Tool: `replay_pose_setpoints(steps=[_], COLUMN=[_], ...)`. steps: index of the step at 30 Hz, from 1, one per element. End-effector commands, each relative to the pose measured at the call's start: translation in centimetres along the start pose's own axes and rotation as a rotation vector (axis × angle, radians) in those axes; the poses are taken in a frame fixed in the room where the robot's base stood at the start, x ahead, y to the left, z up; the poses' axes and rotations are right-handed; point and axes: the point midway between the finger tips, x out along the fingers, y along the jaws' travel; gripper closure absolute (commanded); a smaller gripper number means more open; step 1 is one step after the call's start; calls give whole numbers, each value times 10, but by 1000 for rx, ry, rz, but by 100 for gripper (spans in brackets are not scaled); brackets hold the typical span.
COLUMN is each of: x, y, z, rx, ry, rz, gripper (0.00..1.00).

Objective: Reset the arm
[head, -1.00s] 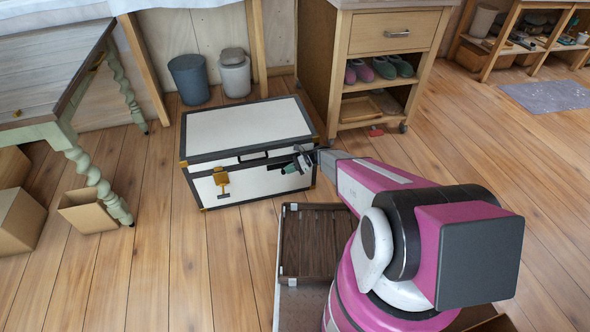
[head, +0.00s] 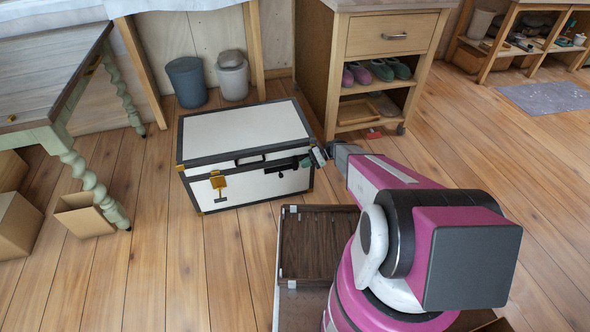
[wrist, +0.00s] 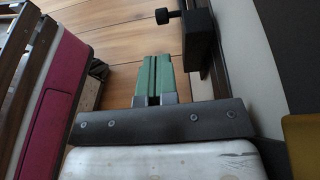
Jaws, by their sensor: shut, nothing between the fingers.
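My gripper (head: 317,157) is at the right front corner of a white chest with black edges (head: 240,131). In the wrist view its green fingers (wrist: 153,78) are together with nothing between them. A black handle or fitting (wrist: 190,32) and the dark trim of the chest lie close beside the fingers there. I cannot tell whether the gripper touches the chest. The lid is down, and a brass latch (head: 218,184) shows on the front. My arm reaches from the lower right toward the chest.
A wooden cabinet (head: 388,38) with shoes on its shelf stands behind the gripper. A green-legged table (head: 100,190) and cardboard boxes (head: 84,213) are at the left. A blue-grey bin (head: 187,80) stands behind the chest. The floor left of my base is clear.

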Motion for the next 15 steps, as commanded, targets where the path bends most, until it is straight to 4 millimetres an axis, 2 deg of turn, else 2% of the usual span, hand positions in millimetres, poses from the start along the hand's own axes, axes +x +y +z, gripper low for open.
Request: replay_pose_setpoints(steps=[1,6,15], x=[-10,-31,-39], y=[0,-1,1], z=[0,0,1], rx=[0,0,-3], ry=[0,1,4], rz=[-3,-1,1], gripper=[100,100,100])
